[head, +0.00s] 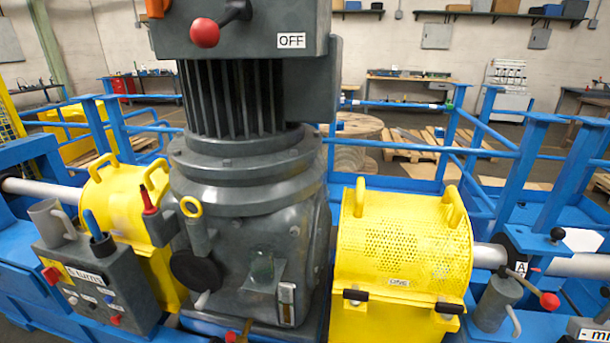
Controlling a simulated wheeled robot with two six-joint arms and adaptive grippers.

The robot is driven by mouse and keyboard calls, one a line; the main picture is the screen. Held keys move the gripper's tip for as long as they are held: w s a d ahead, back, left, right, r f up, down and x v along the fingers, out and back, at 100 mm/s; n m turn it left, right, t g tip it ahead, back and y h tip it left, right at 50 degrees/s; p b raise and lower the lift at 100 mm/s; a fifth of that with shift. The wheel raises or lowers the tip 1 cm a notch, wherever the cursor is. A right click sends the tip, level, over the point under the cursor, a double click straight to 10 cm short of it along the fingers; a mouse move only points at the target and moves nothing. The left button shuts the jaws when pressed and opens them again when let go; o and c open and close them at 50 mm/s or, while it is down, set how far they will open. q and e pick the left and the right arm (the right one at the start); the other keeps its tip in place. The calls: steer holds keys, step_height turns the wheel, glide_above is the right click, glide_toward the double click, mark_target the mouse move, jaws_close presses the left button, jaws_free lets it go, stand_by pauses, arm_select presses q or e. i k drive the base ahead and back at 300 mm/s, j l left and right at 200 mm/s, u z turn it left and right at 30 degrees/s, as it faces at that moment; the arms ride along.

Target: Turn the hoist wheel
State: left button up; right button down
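Neither of my grippers is in view. I cannot pick out a hoist wheel for certain. A large grey gear motor (250,225) stands upright in the middle, with a finned section under a grey box (270,25) marked OFF. A dark round disc (195,270) is low on the motor's left side. At the right, a dark disc (515,250) with an "A" tag sits around the pale shaft (575,265).
Yellow guards stand left (125,205) and right (405,240) of the motor. A grey control box (100,285) with a mug (48,220) is front left. A red-knobbed lever (549,300) is right. Blue railings (500,170) enclose the machine; workbenches stand behind.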

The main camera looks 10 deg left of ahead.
mark_target(200, 274)
steer(key=z, duration=1.35)
steer(key=u, duration=2.5)
